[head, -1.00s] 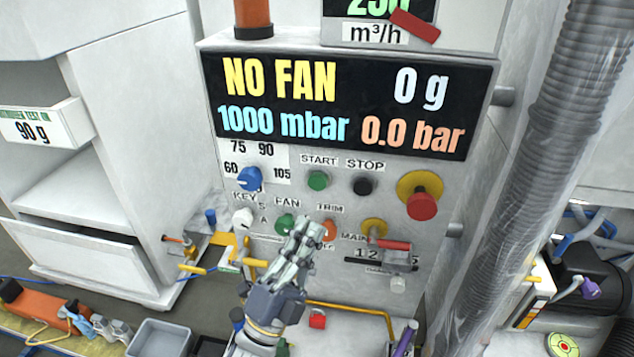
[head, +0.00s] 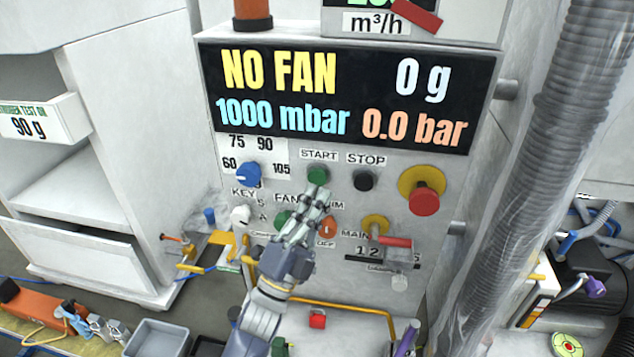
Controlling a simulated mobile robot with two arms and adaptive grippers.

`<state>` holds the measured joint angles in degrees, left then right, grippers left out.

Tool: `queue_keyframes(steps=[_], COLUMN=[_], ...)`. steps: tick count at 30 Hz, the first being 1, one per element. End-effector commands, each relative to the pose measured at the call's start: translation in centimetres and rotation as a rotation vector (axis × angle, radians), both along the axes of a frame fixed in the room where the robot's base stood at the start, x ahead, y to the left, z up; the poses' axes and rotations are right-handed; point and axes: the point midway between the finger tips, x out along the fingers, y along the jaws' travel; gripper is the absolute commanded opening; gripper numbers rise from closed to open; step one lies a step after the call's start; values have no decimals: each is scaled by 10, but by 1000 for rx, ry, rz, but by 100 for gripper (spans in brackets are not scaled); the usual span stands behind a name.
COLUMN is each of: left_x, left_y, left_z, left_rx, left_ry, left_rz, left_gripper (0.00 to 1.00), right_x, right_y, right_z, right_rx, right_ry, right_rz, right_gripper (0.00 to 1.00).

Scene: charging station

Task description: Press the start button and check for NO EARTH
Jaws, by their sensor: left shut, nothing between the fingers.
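The green start button (head: 318,176) is under the START label on the grey control panel (head: 400,270). My left gripper (head: 322,196) is shut and empty, its fingertips just below the start button. I cannot tell whether they touch it. The display (head: 345,95) reads NO FAN, 0 g, 1000 mbar and 0.0 bar; NO EARTH does not show on it. The gripper partly covers the FAN and TRIM labels. My right gripper is not in view.
The black stop button (head: 364,180) is right of start, with a red emergency knob (head: 424,200) further right. A blue knob (head: 248,174), white key knob (head: 240,215) and red-handled main switch (head: 394,242) are nearby. A ribbed hose (head: 560,120) runs down the right.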

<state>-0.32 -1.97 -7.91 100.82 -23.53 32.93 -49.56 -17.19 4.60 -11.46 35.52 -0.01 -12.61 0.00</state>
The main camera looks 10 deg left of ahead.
Motion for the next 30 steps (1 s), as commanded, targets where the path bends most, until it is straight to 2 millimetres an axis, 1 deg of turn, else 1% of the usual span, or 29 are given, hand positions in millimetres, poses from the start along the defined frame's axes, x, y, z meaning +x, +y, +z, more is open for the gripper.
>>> queue_keyframes(steps=[3,7,30], left_x=[8,11,11], left_y=[0,0,0], left_z=[-1,0,0], left_rx=[1,1,0], left_ry=[0,1,0], left_rz=[1,1,0], left_gripper=[0,0,0], right_x=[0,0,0], right_y=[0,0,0], right_z=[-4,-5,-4], right_rx=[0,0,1], right_ry=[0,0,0], right_rz=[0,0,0], right_gripper=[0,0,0])
